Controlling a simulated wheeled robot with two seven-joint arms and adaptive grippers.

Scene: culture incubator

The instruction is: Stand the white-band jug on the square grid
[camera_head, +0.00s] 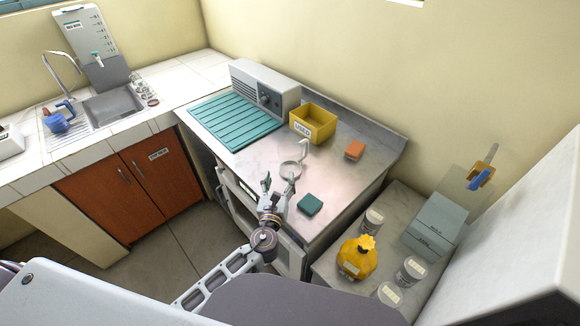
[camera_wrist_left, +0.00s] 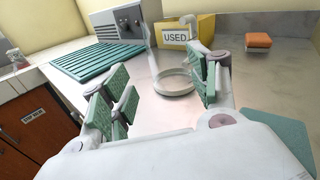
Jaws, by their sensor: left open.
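A clear, pale vessel that looks like the jug (camera_head: 291,170) stands on the steel worktop. Its pale ring-like band also shows in the wrist view (camera_wrist_left: 174,83); the rest is see-through and hard to make out. My left gripper (camera_head: 280,181) is open, its green-padded fingers on either side of the line to the vessel in the wrist view (camera_wrist_left: 163,92). It holds nothing; I cannot tell whether it touches the vessel. A teal slatted mat (camera_head: 236,121) lies at the worktop's left; I cannot tell whether it is the square grid. My right gripper is not in view.
A yellow bin labelled USED (camera_head: 313,122) and a grey appliance (camera_head: 266,88) stand behind. A blue jug (camera_head: 60,122) stands by the sink. The worktop's middle is mostly clear.

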